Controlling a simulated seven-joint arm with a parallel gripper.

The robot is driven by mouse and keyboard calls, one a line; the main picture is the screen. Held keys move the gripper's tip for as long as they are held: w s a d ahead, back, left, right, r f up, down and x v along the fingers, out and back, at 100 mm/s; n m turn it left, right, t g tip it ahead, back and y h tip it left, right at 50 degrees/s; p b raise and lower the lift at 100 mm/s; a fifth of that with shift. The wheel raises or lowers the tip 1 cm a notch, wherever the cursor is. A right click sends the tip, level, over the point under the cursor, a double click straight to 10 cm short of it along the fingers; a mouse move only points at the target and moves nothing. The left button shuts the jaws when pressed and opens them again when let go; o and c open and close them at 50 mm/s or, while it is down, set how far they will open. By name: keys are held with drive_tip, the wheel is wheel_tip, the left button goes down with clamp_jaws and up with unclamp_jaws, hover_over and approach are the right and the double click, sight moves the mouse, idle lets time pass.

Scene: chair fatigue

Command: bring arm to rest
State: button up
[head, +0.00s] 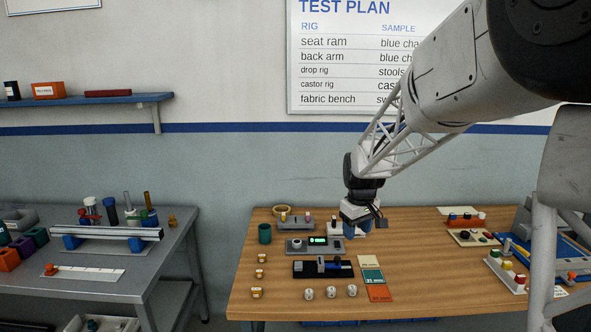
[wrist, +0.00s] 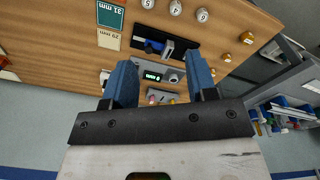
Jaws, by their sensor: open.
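My arm reaches in from the upper right in the head view. My gripper (head: 359,226) hangs over the back of the wooden table (head: 415,285), beside a grey device with a lit green display (head: 300,245). In the wrist view my gripper (wrist: 165,80) shows two blue fingers spread apart with nothing between them. The display device (wrist: 152,76) shows beyond the gap between the fingers, apart from them. My gripper hides part of a pale item behind it in the head view.
A black holder with a blue part (head: 323,268), several white numbered pieces (head: 331,292), brass pieces (head: 257,292) and coloured cards (head: 374,277) lie on the table. A green cup (head: 264,233) stands at back left. A grey bench (head: 120,285) is at left. Bare wood shows at right centre.

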drive_tip(key=s+r+m+t, duration=0.1)
drive_tip(key=s+r+m, duration=0.15)
drive_tip(key=s, duration=0.75)
drive_tip(key=s+r+m, duration=0.1)
drive_tip(key=s+r, duration=0.3)
drive_tip(key=s, duration=0.6)
drive_tip(key=s+d+f+m, duration=0.1)
drive_tip(key=s+f+m, duration=0.1)
drive_tip(key=s, duration=1.8)
drive_tip(key=shift+s+d+m+t, duration=0.2)
drive_tip(key=shift+s+m+t, duration=0.15)
drive_tip(key=shift+s+t, duration=0.05)
